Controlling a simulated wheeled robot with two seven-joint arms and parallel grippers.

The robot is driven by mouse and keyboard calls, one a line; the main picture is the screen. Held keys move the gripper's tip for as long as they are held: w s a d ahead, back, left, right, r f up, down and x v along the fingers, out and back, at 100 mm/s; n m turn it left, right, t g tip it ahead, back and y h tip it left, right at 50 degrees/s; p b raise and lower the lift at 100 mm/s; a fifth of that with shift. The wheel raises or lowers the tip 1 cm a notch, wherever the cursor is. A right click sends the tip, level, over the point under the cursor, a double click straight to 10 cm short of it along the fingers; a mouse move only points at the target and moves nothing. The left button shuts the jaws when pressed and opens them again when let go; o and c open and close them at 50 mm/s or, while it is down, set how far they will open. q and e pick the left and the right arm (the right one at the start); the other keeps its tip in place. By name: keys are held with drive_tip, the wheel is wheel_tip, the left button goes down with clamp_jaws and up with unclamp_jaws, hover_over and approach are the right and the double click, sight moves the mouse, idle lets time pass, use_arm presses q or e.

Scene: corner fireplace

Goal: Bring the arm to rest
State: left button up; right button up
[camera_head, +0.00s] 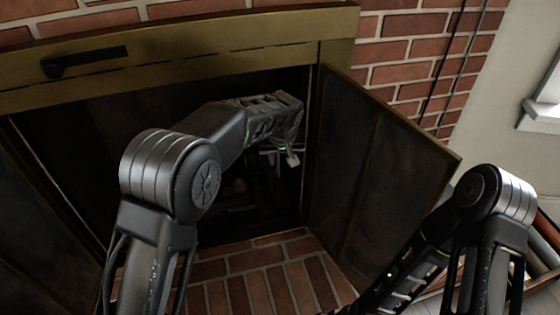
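My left arm (170,178) comes in from the lower left, bends at its dark round joint and reaches into the fireplace opening. My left gripper (291,158) points down in front of the dark opening, partly hidden behind my own forearm. It is small and shadowed, so I cannot tell whether its fingers are open or shut or hold anything. My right arm (492,195) is bent at the lower right, its forearm running down and left in front of the open door panel. My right gripper is outside the picture.
The fireplace has a brass frame (180,52) with a dark handle (85,61). Its right door panel (380,170) stands swung open between my arms. A brick hearth (262,282) lies below. Split logs (545,240) are at the right edge. Brick wall surrounds the frame.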

use_arm(q)
drive_tip(key=shift+v, duration=1.05)
